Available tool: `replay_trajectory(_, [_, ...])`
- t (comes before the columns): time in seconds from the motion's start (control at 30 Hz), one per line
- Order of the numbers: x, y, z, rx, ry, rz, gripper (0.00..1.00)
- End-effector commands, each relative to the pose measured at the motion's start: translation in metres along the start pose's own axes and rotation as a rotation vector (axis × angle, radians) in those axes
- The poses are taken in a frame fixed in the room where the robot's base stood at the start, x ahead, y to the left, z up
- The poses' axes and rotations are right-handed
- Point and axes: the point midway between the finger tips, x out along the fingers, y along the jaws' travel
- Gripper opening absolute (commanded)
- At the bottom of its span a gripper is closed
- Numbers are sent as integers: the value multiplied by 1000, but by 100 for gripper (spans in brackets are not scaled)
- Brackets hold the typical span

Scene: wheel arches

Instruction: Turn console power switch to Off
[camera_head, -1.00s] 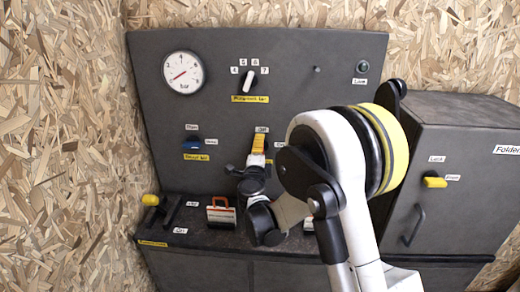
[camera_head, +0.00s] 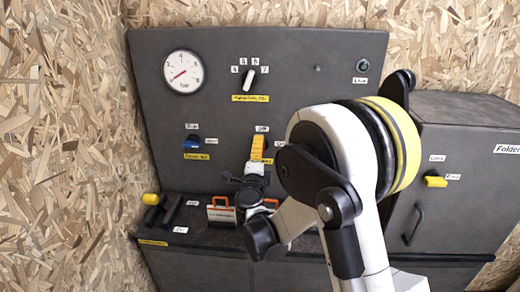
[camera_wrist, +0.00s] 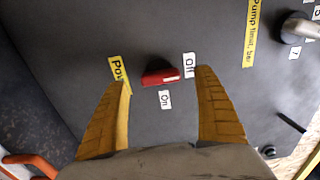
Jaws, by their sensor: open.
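The red power switch (camera_wrist: 160,76) shows in the wrist view on the dark console panel. Its bar lies roughly along the line toward the "Off" label (camera_wrist: 189,66) at its right; the "On" label (camera_wrist: 165,99) is just below it. A yellow label (camera_wrist: 119,75) starting "Po" is at its left, partly covered by a finger. My gripper (camera_wrist: 165,78) is open, with one yellow finger on each side of the switch. I cannot tell whether either touches it. In the head view my gripper (camera_head: 257,146) is at the panel and hides the switch.
Orange-handled items (camera_head: 221,211) stand on the ledge below. A yellow-ended lever (camera_head: 151,199) is at left; a dark cabinet (camera_head: 465,175) is at right.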

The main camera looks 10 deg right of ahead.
Motion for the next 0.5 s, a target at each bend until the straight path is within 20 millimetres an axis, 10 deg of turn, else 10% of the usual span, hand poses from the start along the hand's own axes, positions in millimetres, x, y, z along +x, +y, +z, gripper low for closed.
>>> replay_trajectory(0.5, [-79,0,0,0,0,0,79])
